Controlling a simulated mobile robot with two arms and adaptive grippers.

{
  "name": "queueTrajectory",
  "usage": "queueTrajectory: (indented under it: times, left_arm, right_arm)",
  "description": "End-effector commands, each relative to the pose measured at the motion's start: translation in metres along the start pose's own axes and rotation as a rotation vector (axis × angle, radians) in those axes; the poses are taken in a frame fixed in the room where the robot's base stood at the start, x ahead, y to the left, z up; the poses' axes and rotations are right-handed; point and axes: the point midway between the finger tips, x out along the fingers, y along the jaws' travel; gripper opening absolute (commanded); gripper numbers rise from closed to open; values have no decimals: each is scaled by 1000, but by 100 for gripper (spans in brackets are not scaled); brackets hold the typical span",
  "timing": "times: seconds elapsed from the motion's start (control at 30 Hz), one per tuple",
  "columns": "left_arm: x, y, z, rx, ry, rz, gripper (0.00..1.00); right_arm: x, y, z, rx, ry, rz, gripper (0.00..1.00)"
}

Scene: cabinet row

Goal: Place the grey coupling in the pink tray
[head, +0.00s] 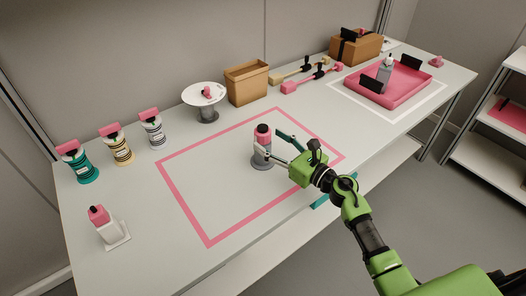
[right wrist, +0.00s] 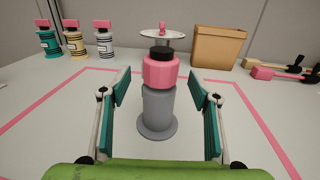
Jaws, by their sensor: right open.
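The pink tray (head: 405,95) lies at the back right of the table inside a white outline, with black handles. A grey upright piece (head: 384,73) with a light top stands in it; it may be the grey coupling, but I cannot tell for sure. My right gripper (head: 270,142) is open, its fingers on either side of a pink, black-capped jar (head: 264,141). The jar sits on a grey round-based stand (head: 262,161); in the right wrist view the jar (right wrist: 160,71) and stand (right wrist: 158,112) show centred between the fingers, with gaps both sides. My left gripper is out of view.
A pink outline (head: 185,203) marks the table middle, mostly clear. Pink-topped spools (head: 118,147) and a white holder (head: 111,228) stand left. A round white stand (head: 205,98), brown bin (head: 247,84), pink bar tool (head: 312,80) and brown box (head: 355,48) line the back.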

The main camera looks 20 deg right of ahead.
Motion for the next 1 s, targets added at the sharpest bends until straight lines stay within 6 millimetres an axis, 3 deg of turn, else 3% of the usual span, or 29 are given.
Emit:
queueTrajectory:
  times: [0.23, 0.53, 0.57, 0.77, 1.0]
  left_arm:
    - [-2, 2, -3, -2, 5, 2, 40]
    - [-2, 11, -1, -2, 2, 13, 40]
    - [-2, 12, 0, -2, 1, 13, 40]
    - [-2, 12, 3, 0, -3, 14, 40]
    - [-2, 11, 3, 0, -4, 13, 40]
  right_arm:
    - [36, -1, 5, 2, -4, 1, 56]
    - [41, -1, 5, 0, -1, 1, 56]
    - [41, -1, 5, 0, -1, 1, 54]
    - [41, -1, 5, 0, -1, 1, 2]
    - [41, -1, 6, 0, -3, 1, 0]
